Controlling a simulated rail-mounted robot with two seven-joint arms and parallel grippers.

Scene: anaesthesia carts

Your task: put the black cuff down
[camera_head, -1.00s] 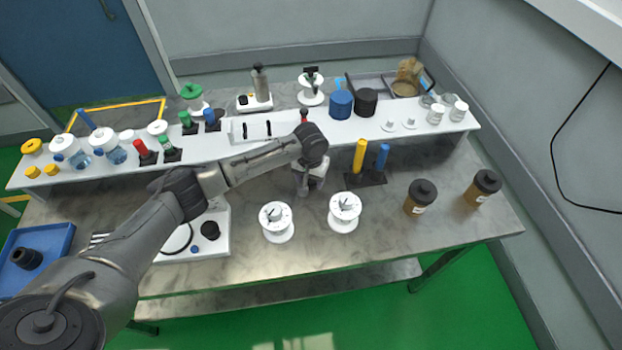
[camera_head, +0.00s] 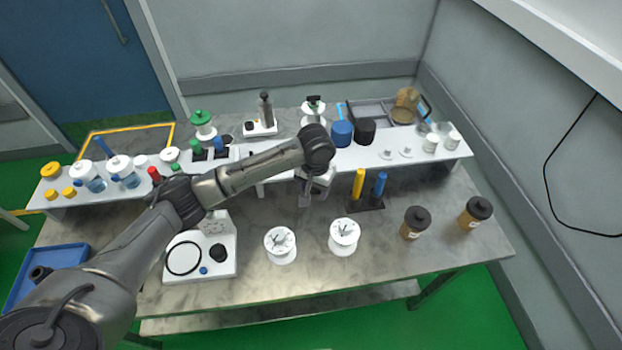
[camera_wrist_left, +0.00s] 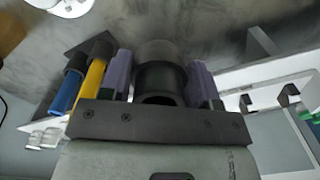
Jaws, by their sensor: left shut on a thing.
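My left gripper (camera_head: 304,196) is over the middle of the steel table, behind the two white spools. In the left wrist view, its purple-padded fingers are shut on the black cuff (camera_wrist_left: 160,78), a dark stepped cylinder with an open end. The grey table surface lies beyond it, and I cannot tell whether the cuff touches it. In the head view the cuff is hidden or too small to make out. My right gripper is not in view.
White spools (camera_head: 280,246) and (camera_head: 344,236) stand in front of the gripper. A stand with yellow (camera_head: 358,184) and blue (camera_head: 380,184) cylinders is to its right. A white shelf (camera_head: 280,163) runs behind. Brown jars (camera_head: 415,223) stand at right. A white panel (camera_head: 205,245) is at left.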

